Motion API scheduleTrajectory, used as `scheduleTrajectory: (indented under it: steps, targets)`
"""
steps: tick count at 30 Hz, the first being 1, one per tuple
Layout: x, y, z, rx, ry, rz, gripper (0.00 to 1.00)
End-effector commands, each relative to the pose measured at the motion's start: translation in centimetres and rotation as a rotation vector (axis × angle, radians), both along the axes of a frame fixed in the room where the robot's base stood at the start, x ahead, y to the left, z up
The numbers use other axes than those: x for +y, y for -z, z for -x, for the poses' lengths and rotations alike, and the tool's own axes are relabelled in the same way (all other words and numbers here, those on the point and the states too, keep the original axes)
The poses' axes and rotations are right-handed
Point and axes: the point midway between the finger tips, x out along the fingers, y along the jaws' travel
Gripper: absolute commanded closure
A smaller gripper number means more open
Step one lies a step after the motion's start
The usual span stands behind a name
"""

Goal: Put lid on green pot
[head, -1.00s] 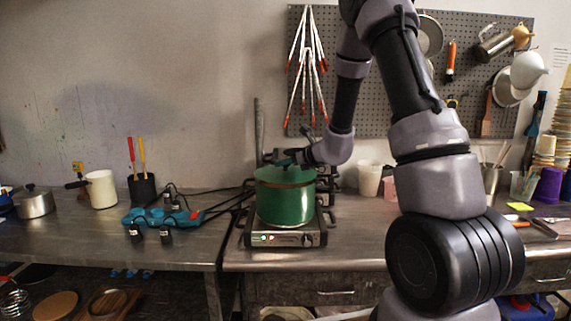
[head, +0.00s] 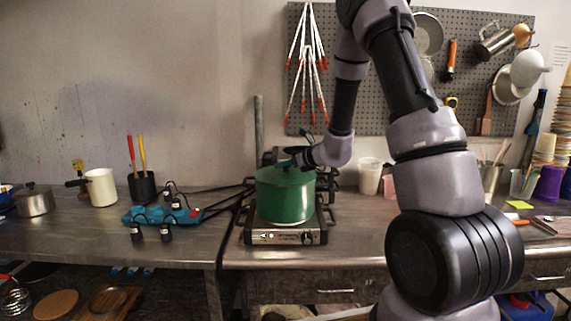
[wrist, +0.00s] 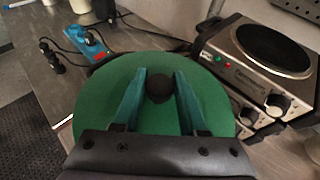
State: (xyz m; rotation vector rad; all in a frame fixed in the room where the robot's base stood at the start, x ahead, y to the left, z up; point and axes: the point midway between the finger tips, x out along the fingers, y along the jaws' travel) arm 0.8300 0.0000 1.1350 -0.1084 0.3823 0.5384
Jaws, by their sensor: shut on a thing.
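The green pot (head: 285,200) stands upright on a steel hot plate (head: 287,237) at the middle of the bench. The green lid (wrist: 110,90) fills the lower middle of the wrist view, with a round black knob (wrist: 159,87) at its centre. My gripper (wrist: 155,85) has teal fingers on both sides of the knob and is shut on it. In the head view my gripper (head: 296,158) is right over the pot's top. The lid lies at the pot's rim; whether it is fully seated cannot be told.
A blue power strip (head: 160,214) with plugs and black cables lies left of the hot plate. A white pot (head: 101,188) and a steel pot (head: 35,201) stand further left. A white cup (head: 369,178) stands behind right. A second burner (wrist: 265,55) shows in the wrist view.

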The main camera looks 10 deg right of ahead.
Motion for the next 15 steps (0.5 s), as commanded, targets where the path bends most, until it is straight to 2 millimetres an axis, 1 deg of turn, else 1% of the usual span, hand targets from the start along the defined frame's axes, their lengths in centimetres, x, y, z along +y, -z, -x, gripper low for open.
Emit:
scheduleTrajectory:
  steps: [10,11,12,13,14,15]
  targets:
    - [0.01,0.20,-0.01,0.000,0.000,-0.001,1.00]
    - [0.01,0.20,-0.01,0.000,0.000,-0.001,0.55]
    - [0.01,0.20,-0.01,0.000,0.000,-0.001,0.40]
    - [0.00,0.20,-0.02,0.000,0.000,-0.001,0.28]
    - [0.01,0.20,-0.01,0.000,0.000,-0.001,0.24]
    - [0.01,0.21,-0.01,0.000,0.000,-0.001,0.24]
